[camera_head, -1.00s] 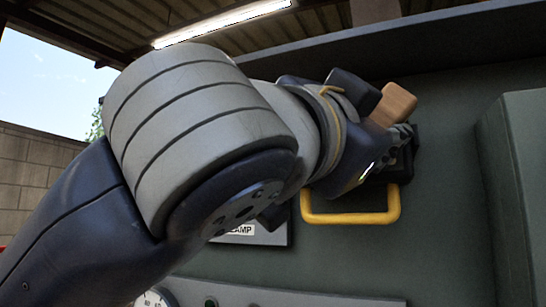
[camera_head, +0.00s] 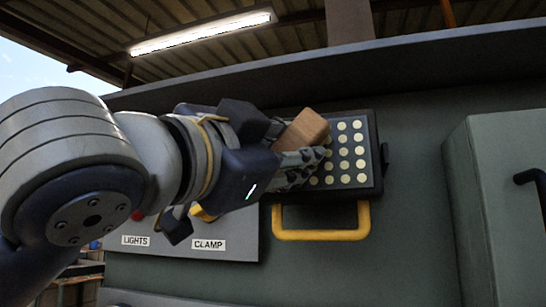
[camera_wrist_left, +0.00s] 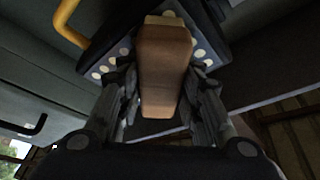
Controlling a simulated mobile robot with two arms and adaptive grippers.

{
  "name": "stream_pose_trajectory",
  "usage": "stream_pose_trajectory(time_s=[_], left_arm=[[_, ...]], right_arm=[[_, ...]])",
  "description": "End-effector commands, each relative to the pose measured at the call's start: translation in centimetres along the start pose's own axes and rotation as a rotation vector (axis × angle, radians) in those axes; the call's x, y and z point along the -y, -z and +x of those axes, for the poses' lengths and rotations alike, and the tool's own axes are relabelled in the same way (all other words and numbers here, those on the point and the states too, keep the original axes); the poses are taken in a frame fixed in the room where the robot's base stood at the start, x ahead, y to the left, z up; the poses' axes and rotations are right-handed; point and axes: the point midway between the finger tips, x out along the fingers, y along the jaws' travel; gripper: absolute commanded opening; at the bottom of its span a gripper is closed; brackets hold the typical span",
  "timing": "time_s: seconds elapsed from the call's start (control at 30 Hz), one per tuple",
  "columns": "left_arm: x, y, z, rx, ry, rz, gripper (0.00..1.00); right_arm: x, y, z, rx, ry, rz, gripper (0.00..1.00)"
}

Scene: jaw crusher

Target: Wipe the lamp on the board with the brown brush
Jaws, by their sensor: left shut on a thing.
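The lamp (camera_head: 358,163) is a dark rectangular panel with rows of pale round dots, mounted on the green-grey board (camera_head: 420,210). My left gripper (camera_head: 308,160) is shut on the brown brush (camera_head: 303,129), in front of the lamp's left part. In the left wrist view the brush (camera_wrist_left: 163,65) stands between the two fingers (camera_wrist_left: 160,100), with its far end over the lamp face (camera_wrist_left: 205,58). A pale strip shows at that end. Whether it touches the lamp I cannot tell. The lamp's left side is hidden behind the gripper and brush. My right gripper is not in view.
A yellow handle (camera_head: 322,235) sticks out just below the lamp. A panel with LIGHTS and CLAMP labels (camera_head: 208,245) is at lower left, partly behind my arm. A grey-green box with a black handle (camera_head: 500,180) juts out at the right.

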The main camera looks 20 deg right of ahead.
Motion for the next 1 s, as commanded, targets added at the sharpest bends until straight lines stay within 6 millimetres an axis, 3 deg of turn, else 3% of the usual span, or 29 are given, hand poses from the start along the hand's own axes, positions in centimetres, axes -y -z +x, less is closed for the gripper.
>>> stream_pose_trajectory(time_s=[0.17,1.0], left_arm=[[0.7,0.6,0.4,0.001,0.000,-0.001,0.14],[-3.2,3.9,1.7,0.000,-0.003,0.000,0.14]], right_arm=[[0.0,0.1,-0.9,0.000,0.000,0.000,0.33],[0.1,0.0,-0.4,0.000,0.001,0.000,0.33]])
